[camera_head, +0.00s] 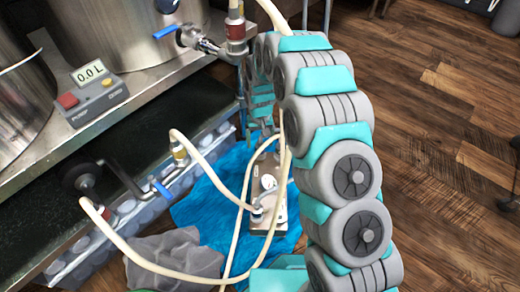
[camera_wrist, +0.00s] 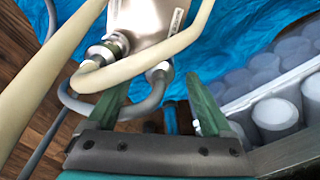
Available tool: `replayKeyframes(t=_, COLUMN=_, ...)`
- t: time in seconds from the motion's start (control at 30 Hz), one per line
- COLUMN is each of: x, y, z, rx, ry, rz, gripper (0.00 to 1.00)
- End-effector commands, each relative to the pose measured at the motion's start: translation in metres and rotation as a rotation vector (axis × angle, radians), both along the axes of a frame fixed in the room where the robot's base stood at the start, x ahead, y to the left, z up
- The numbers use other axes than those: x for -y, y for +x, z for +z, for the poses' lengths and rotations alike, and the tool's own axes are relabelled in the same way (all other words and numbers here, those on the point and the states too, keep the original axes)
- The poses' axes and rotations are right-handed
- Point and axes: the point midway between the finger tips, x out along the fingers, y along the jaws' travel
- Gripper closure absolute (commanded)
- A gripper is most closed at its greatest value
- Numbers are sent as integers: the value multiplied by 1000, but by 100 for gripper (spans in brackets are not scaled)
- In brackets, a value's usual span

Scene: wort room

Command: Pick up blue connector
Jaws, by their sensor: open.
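In the wrist view, my gripper (camera_wrist: 158,108) is open, its two green fingers spread apart. A small blue cylindrical piece with dark parts beside it, which looks like the blue connector (camera_wrist: 171,118), shows between the fingers, beyond the gripper's front bar. Its lower part is hidden by that bar. I cannot tell how far it is from the fingers, and nothing appears gripped. In the head view my arm arches down the middle, and I cannot make out the fingers or clearly identify the connector there.
A metal pump box (camera_head: 268,195) with cream hoses (camera_head: 240,225) stands on a blue tarp (camera_head: 215,195); hoses also cross close to my left finger in the wrist view. A crate of bottles (camera_wrist: 277,105) is at right. Steel kettles (camera_head: 130,40) stand on a bench. Wooden floor (camera_head: 450,150) is open at right.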

Motion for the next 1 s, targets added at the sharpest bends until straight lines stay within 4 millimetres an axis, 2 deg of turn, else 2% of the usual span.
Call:
replayKeyframes(t=0.17, x=0, y=-1, z=-16, rx=-2, ry=0, rz=0, gripper=15)
replayKeyframes(t=0.4, x=0, y=-1, z=-49, rx=-3, ry=0, rz=-1, gripper=15)
replayKeyframes(t=0.67, x=0, y=0, z=-52, rx=0, ry=0, rz=0, gripper=15)
replayKeyframes(t=1.0, x=0, y=0, z=-52, rx=-1, ry=0, rz=0, gripper=52)
